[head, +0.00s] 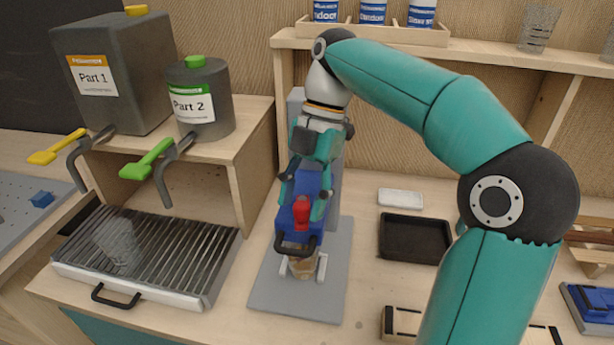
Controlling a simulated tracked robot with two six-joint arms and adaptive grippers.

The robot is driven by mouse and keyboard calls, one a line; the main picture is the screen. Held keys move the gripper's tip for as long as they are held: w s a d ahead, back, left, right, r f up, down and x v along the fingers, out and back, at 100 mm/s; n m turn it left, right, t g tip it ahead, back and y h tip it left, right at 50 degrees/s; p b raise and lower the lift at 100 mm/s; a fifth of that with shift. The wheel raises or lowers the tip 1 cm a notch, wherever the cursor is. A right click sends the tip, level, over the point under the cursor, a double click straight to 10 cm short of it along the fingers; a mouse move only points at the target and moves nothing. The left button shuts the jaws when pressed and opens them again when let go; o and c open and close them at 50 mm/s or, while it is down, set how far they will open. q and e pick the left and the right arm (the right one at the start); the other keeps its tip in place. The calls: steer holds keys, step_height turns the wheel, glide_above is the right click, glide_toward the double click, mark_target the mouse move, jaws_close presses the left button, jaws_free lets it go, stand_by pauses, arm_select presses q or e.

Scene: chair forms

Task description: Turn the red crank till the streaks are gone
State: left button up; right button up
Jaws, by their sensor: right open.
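The red crank (301,214) sits on top of a blue mixer head (300,225) with a black handle at its front. The mixer stands on a grey base plate (265,295). A cup (303,266) stands under the head between white holders; its contents and any streaks are too small to tell. My right gripper (304,203) points down at the mixer, its fingers open on either side of the blue head, close to the red crank. Whether it touches the crank cannot be told. My left gripper is not in view.
A grey Part 1 tank (120,75) and Part 2 tank (205,105) stand on the left shelf, with yellow and green levers. A slatted drip tray (140,255) holding a clear cup lies below. A black tray (415,240) and white block (400,197) lie right of the mixer.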

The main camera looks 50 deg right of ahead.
steer(key=shift+v, duration=2.9)
